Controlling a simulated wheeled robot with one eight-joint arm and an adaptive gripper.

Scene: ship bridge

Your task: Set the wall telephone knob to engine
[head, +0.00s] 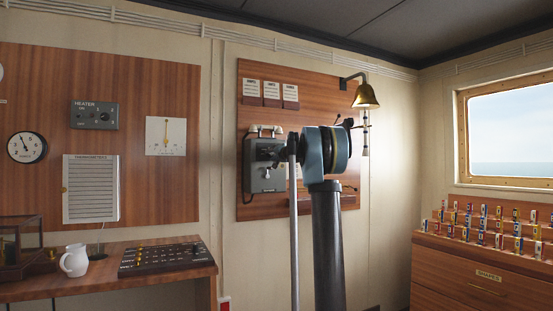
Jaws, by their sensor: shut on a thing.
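The wall telephone (262,184) is a grey box with a cream handset (264,130) on top, mounted on the wooden wall panel. My gripper (276,156) is small and dark in the head view, at the front of the telephone's upper right part. It is shut on the telephone's knob. The knob itself and its marked positions are hidden or too small to read, so I cannot tell where it points. My blue and black arm links cover the area right of the telephone.
A brass bell (366,96) hangs to the right of my arm. A wooden desk (190,278) at lower left holds a white jug (74,261) and a black switch panel (160,258). A drawer cabinet (470,274) with several flag rolls stands right.

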